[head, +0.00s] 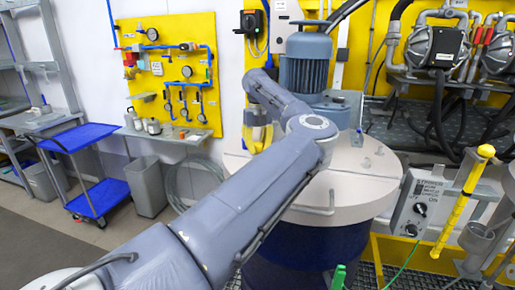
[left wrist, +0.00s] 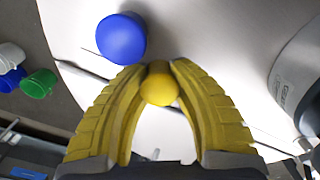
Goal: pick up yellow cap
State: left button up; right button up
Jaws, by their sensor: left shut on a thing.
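The yellow cap (left wrist: 160,90) is round and sits between the yellow ribbed fingers of my left gripper (left wrist: 160,72) in the left wrist view. The fingers are closed on it near their tips. In the head view my left gripper (head: 258,136) is over the far left part of the pale round drum lid (head: 352,190); the cap cannot be made out there. A blue cap (left wrist: 121,38) is close by, just beyond the left finger in the left wrist view. My right gripper is not in view.
A grey motor (head: 306,62) stands at the back of the lid. A stirrer control box (head: 420,203) and a yellow upright tool (head: 462,200) are at the right. A blue cart (head: 78,140) and a grey bin (head: 146,185) stand on the floor at the left.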

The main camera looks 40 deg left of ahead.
aim_at(257, 143)
pick_arm(q)
notch_tip(257, 143, up, 20)
dwell(0.9)
dwell(0.3)
